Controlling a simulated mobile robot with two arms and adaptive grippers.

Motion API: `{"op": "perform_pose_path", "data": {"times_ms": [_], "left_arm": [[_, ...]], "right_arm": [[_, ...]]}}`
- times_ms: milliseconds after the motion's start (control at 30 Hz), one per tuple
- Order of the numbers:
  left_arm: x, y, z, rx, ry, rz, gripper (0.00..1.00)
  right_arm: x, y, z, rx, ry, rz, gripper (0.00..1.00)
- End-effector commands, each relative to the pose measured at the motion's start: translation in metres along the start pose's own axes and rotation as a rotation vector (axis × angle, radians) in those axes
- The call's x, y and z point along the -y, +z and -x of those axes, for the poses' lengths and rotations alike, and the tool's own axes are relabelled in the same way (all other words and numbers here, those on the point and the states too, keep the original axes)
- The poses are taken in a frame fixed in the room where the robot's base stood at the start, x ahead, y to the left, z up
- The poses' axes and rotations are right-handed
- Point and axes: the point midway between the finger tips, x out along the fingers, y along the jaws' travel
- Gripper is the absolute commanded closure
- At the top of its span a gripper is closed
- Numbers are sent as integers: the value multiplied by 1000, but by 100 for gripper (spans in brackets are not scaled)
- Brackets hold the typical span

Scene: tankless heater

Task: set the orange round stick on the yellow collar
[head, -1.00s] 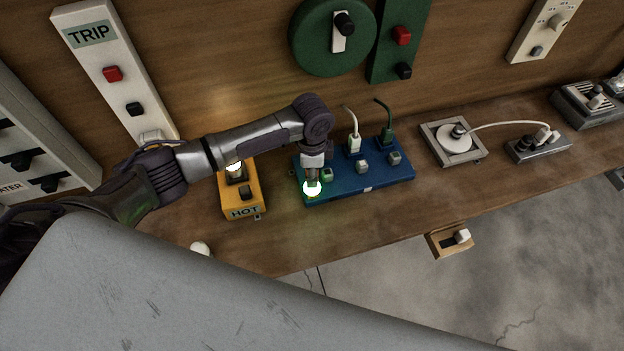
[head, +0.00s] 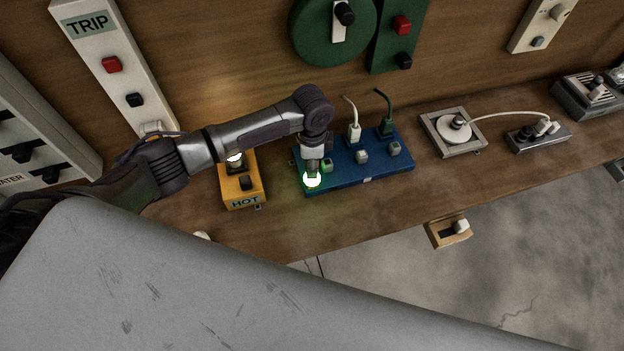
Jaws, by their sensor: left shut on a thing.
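My left gripper (head: 312,171) points down over the left end of the blue strip (head: 370,170), just at a bright glowing light (head: 312,181). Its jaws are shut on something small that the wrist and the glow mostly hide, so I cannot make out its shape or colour. I cannot make out an orange round stick or a yellow collar in the head view. A yellow box marked HOT (head: 243,201) sits to the left of the gripper, partly under my left arm. My right gripper is out of view.
A white plug (head: 353,132) and a green plug (head: 387,127) stand up from the blue strip. A white dial (head: 453,128) in a grey frame and a grey socket block (head: 539,137) lie to the right. The TRIP panel (head: 113,66) stands behind my arm. The front bench strip is mostly clear.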

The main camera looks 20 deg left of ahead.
Motion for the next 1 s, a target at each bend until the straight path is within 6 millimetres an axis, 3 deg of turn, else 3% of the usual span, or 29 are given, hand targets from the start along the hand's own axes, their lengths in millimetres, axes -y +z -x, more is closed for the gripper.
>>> {"op": "perform_pose_path", "data": {"times_ms": [1000], "left_arm": [[0,0,-6,0,0,0,100]], "right_arm": [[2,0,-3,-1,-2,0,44]]}}
